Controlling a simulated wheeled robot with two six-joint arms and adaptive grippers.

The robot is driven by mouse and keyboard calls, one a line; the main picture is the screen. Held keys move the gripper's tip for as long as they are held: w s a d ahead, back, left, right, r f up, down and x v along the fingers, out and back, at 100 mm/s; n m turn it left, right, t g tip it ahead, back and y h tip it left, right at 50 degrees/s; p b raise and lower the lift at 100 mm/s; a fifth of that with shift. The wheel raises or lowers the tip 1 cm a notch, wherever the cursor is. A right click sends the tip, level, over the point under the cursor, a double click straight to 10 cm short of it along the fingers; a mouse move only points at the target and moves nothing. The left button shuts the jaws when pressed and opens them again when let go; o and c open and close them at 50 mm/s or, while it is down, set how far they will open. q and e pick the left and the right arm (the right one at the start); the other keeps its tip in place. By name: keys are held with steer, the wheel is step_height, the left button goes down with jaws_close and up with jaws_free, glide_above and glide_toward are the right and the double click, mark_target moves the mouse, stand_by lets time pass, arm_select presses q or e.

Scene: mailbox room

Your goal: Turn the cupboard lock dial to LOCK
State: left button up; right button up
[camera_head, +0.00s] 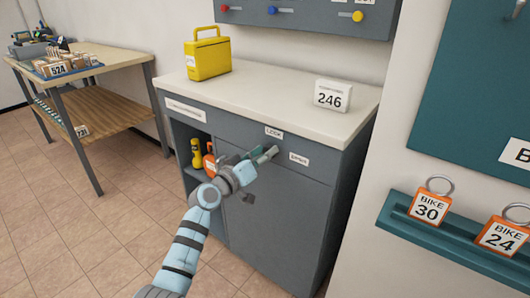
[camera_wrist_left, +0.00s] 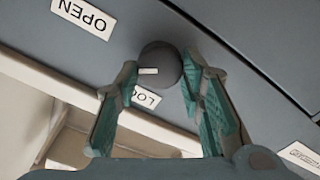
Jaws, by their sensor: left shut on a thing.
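The lock dial (camera_wrist_left: 165,63) is a dark round knob on the grey cupboard front. A short white mark on it points left in the left wrist view, between the OPEN label (camera_wrist_left: 82,18) and the partly covered LOCK label (camera_wrist_left: 147,97). My left gripper (camera_wrist_left: 158,85) has a green-padded finger on each side of the dial and is shut on it. In the head view my left gripper (camera_head: 260,157) hides the dial; the LOCK label (camera_head: 273,132) is above it and the OPEN label (camera_head: 299,159) right of it. My right gripper is not in view.
The cupboard (camera_head: 285,215) has a pale top with a yellow box (camera_head: 207,58) and a 246 sign (camera_head: 331,95). Bottles (camera_head: 197,152) stand in its open left shelf. A wooden table (camera_head: 105,58) is at left; a teal rail (camera_head: 455,245) with bike tags is at right.

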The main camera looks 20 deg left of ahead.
arm_select(q)
steer(key=shift+a+f+n+p, duration=0.15)
steer(key=shift+n+p, duration=0.65)
steer(key=shift+n, duration=2.1)
steer(key=shift+d+f+n+p, duration=0.15)
steer(key=shift+n+p, duration=0.65)
steer(key=shift+n, duration=2.1)
steer(key=o, duration=1)
steer(key=shift+a, duration=0.1)
steer(key=shift+o, duration=0.6)
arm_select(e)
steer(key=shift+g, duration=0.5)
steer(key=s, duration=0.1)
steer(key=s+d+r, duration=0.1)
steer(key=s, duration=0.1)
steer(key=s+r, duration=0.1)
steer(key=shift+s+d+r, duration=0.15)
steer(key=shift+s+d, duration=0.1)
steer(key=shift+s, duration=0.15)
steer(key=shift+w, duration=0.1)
